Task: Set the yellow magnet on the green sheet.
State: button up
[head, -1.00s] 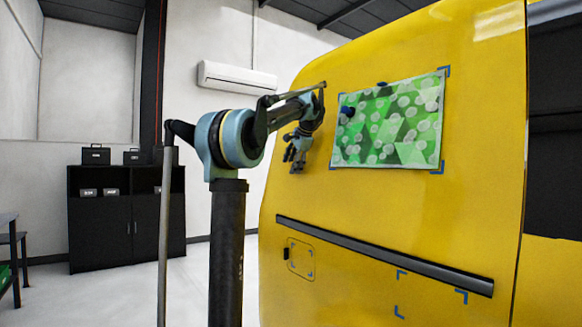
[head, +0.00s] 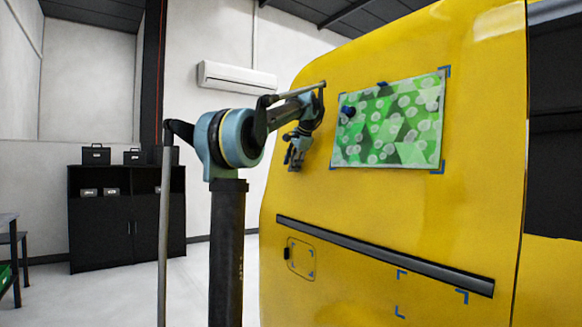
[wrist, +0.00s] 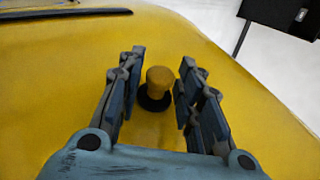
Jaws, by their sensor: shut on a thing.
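The yellow magnet (wrist: 160,78), a knob on a dark round base, is between the fingers of my gripper (wrist: 158,88) in the wrist view, against the yellow van panel. My gripper is shut on it, though small gaps seem to show beside the knob from this angle. In the head view my gripper (head: 294,160) is at the panel, left of the green sheet, and the magnet cannot be made out there. The green sheet (head: 410,151), patterned with triangles and pale dots, lies on the panel at upper right.
Dark blue magnets sit on the sheet's left side (head: 347,111) and top edge (head: 382,84). Blue corner marks frame the sheet. A dark rail (head: 380,254) crosses the yellow van (head: 490,200) below. More blue marks are under the rail. A black cabinet (head: 100,230) stands far left.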

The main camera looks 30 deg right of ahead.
jog(key=shift+a, duration=0.5)
dwell(0.3)
jog(key=a+r, duration=0.1)
jog(key=a, duration=0.5)
jog(key=shift+s+a+r, duration=0.15)
jog(key=shift+s+a, duration=0.15)
jog(key=shift+a, duration=0.05)
dwell(0.9)
